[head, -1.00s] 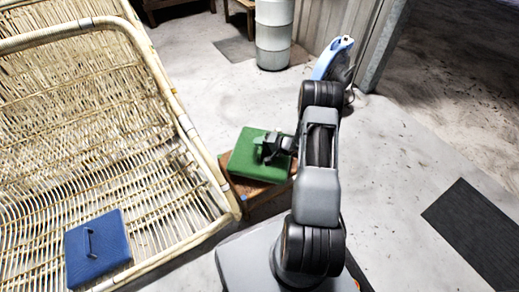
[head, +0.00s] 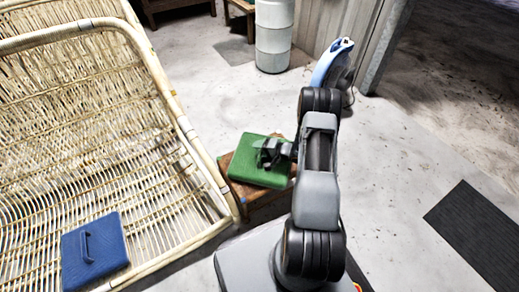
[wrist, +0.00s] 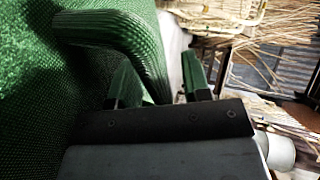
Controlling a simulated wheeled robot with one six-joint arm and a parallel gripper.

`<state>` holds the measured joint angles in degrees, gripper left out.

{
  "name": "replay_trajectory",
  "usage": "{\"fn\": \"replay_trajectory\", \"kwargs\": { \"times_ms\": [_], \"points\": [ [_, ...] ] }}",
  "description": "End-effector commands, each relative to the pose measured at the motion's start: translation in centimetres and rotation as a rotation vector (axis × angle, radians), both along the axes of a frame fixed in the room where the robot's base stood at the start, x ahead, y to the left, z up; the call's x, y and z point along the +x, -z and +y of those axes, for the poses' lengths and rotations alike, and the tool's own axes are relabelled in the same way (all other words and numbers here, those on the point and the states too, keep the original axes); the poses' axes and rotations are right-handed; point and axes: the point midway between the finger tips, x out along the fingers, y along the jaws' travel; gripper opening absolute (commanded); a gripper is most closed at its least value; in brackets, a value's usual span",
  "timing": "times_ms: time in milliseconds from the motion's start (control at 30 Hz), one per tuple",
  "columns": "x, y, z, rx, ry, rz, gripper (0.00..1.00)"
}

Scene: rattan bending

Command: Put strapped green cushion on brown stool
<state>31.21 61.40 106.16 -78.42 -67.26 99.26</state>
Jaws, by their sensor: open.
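The green cushion (head: 258,168) lies on the brown stool (head: 246,190) in the head view, covering most of its top. Brown wood shows along its left, front and upper right edges. My gripper (head: 267,153) is at the strap on the cushion's upper side. In the wrist view the green cushion (wrist: 35,90) fills the left, and its strap (wrist: 115,32) arches up and runs down between the fingers of my open gripper (wrist: 158,80). The fingers look green in this view. Whether they touch the strap is unclear.
A large rattan frame (head: 90,130) stands left, close beside the stool. A blue cushion (head: 95,252) with a strap lies on it. A grey barrel (head: 273,38) stands at the back. A dark mat (head: 480,235) lies on open floor at right.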

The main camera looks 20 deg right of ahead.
Motion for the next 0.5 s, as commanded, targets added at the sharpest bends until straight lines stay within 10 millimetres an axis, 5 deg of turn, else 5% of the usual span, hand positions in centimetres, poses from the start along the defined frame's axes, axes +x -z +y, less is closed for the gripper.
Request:
{"fn": "replay_trajectory", "kwargs": {
  "times_ms": [167, 500],
  "points": [
    [-0.6, -0.7, -0.7, 0.000, 0.002, 0.001, 0.44],
    [-5.0, -3.0, -4.7, 0.000, 0.004, 0.001, 0.44]
  ]
}}
